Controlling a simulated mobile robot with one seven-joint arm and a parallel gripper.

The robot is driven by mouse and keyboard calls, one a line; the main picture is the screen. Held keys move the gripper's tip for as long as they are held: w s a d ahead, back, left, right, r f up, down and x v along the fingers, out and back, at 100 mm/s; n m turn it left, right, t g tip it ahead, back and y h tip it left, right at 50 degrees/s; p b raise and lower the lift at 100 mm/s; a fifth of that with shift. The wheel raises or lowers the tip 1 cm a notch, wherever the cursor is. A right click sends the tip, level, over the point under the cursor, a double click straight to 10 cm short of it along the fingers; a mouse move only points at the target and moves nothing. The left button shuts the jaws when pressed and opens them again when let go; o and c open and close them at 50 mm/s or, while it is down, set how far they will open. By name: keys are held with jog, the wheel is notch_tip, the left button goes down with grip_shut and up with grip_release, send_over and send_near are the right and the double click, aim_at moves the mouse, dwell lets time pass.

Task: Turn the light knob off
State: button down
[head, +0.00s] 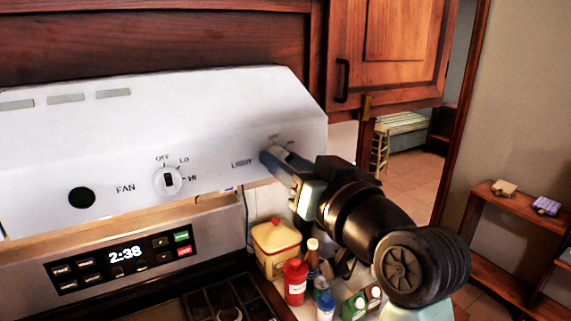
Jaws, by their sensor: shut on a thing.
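The white range hood spans the upper left of the head view. The word LIGHT (241,164) is printed on its front panel, near the right end. The light knob just right of that word is hidden behind my gripper. My gripper (270,156) is at the hood panel, with its fingers shut on the light knob. The knob's own turn position cannot be seen. The fan knob (168,181), white with a dark pointer, sits to the left, with OFF, LO and HI marks around it.
A stove control panel (125,255) with a clock is below the hood. A yellow canister (276,247), a red bottle (295,281) and other containers stand under my arm. A wooden cabinet door (388,50) hangs above right. A wooden shelf (515,221) stands at far right.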

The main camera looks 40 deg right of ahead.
jog(key=shift+a+n+b, duration=0.1)
jog(key=shift+n+b, duration=4.6)
jog(key=shift+n, duration=1)
jog(key=shift+c, duration=2.3)
grip_release()
